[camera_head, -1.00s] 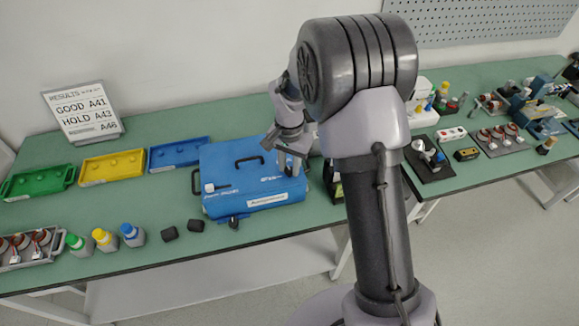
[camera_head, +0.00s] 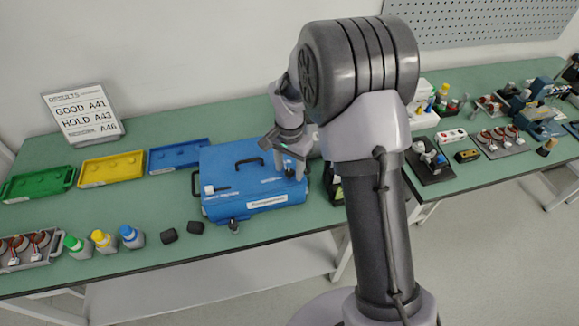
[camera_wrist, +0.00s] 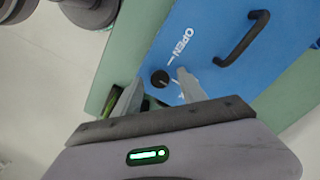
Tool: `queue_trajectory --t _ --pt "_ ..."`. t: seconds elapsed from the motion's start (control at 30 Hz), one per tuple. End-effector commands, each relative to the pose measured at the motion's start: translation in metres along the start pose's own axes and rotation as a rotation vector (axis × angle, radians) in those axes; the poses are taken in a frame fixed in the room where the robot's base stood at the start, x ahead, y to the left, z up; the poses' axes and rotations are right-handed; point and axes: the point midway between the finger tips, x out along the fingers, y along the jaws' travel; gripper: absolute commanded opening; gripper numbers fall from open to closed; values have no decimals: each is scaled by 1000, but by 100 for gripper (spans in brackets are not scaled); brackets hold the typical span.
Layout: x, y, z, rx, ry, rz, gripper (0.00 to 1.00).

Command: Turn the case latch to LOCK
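The blue case (camera_head: 225,170) lies closed on the green bench, with black handles. In the wrist view, the case top (camera_wrist: 215,75) carries white "OPEN" lettering with a tick mark. The latch (camera_wrist: 160,78) is a small round black knob with a pale line, just below that lettering. Exactly where its line points is too small to tell. My gripper (camera_wrist: 157,90) is open, its two grey fingers apart with the knob between and slightly beyond their tips. In the head view, my gripper (camera_head: 295,176) is over the case's right end and hides the latch.
Blue (camera_head: 180,155), yellow (camera_head: 112,170) and green (camera_head: 38,184) trays stand left of the case. A results sign (camera_head: 84,115) stands behind.

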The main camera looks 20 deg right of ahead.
Motion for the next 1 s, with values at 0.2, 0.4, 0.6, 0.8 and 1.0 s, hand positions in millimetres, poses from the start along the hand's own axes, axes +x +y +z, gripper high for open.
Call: queue_trajectory --t 0.2,0.4,0.6,0.8,1.0 --pt "-1 0 0 0 0 0 48" --pt "-41 0 -1 -2 3 -2 48" --pt "-112 -1 -1 0 3 -3 48" --pt "-160 0 0 0 1 -2 48" --pt "-174 0 0 -1 0 0 48"
